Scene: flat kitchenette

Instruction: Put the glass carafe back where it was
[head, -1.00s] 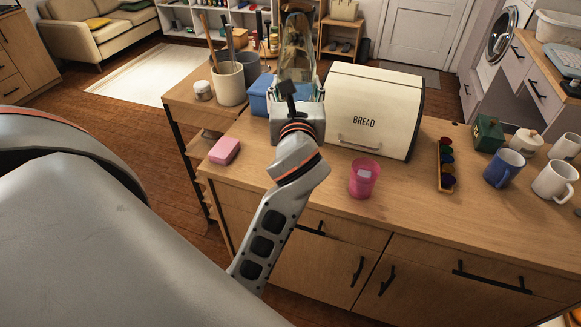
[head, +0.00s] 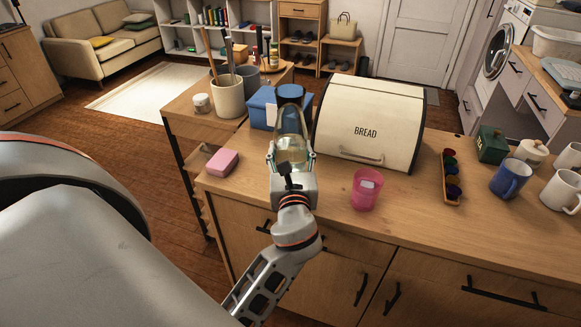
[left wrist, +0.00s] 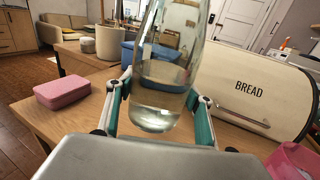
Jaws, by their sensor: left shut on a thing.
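The clear glass carafe (head: 291,138) is held roughly upright between the fingers of my left gripper (head: 291,158), over the front of the wooden counter. A dark top shows on it in the head view. In the left wrist view, the carafe (left wrist: 172,60) stands between the two teal-padded fingers of the left gripper (left wrist: 158,105), and its lower part looks paler, as if holding some liquid. Whether its base touches the counter cannot be told. My right gripper is in neither current view.
A blue box (head: 262,108) is behind the carafe, and the cream bread box (head: 368,125) is to the right. A pink block (head: 222,162) lies left and a pink cup (head: 366,188) stands right.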

